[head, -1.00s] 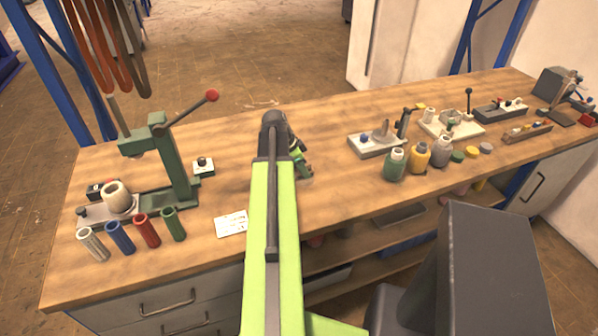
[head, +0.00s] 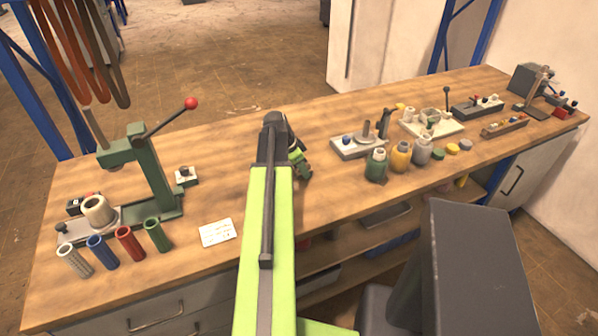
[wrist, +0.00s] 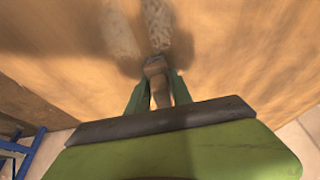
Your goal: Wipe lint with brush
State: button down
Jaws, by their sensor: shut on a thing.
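My gripper (head: 300,165) is low over the middle of the wooden workbench, right of the green press. In the wrist view its green fingers (wrist: 158,92) are shut on a slim brownish piece, likely the brush (wrist: 157,28), whose pale mottled end points away over the wood. A similar pale mottled shape (wrist: 118,38) lies just left of it; I cannot tell whether it is lint. Whether the brush touches the bench is unclear. In the head view the brush is hidden by my gripper and arm, and I cannot make out any lint.
The green lever press (head: 150,175) and several coloured tubes (head: 128,243) stand left on the workbench (head: 80,195). A white card (head: 217,233) lies near the front edge. Several bottles (head: 400,157) and fixtures (head: 358,146) stand right of my gripper. Bare wood lies around it.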

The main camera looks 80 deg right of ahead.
jog(key=shift+w+d, duration=0.45)
jog(key=shift+d, duration=0.05)
jog(key=shift+w+a, duration=0.1)
jog(key=shift+w+a+r, duration=0.1)
jog(key=shift+w+a, duration=0.95)
jog(key=shift+w, duration=0.3)
jog(key=shift+w+a, duration=1.05)
jog(key=shift+w, duration=0.25)
jog(key=shift+w+a, duration=1.15)
jog(key=shift+w, duration=0.15)
notch_tip(320, 180, up, 6)
jog(key=p, duration=0.6)
jog(key=shift+d, duration=0.1)
